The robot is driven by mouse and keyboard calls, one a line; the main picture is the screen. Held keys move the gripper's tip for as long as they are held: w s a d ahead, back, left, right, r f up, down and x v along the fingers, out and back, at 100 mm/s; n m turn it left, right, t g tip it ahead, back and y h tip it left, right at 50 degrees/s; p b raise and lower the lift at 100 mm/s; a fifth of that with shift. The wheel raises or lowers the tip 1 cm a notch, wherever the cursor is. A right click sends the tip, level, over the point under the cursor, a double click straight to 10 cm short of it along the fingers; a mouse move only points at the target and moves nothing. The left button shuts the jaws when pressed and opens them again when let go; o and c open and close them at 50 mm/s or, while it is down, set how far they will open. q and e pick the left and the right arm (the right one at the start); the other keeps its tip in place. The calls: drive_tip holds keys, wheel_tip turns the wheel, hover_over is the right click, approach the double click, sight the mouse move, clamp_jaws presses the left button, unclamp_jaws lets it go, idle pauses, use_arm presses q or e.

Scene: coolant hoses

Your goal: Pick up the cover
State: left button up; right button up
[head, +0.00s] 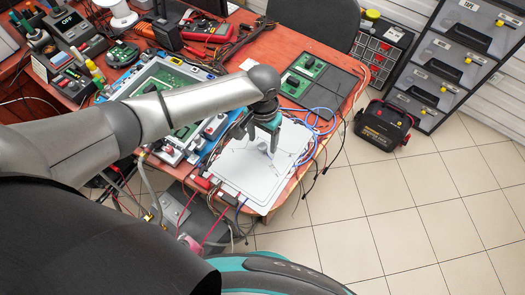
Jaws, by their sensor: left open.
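A flat white panel with rounded corners, which looks like the cover (244,184), lies at the front right corner of the red-orange table. My left gripper (257,138) is open and points down over the far half of the cover, its fingers spread apart. I cannot tell whether the fingertips touch it. The gripper and wrist hide part of the cover's far edge. My right gripper is not in view.
Blue hoses (322,122) and dark cables loop beside the cover's right side. A framed circuit board unit (160,80) stands left of it, and a dark board tray (325,82) lies behind.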

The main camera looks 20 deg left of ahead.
use_arm(q)
drive_tip(key=shift+f, duration=0.9)
clamp_jaws()
drive_tip(key=shift+r, duration=0.1)
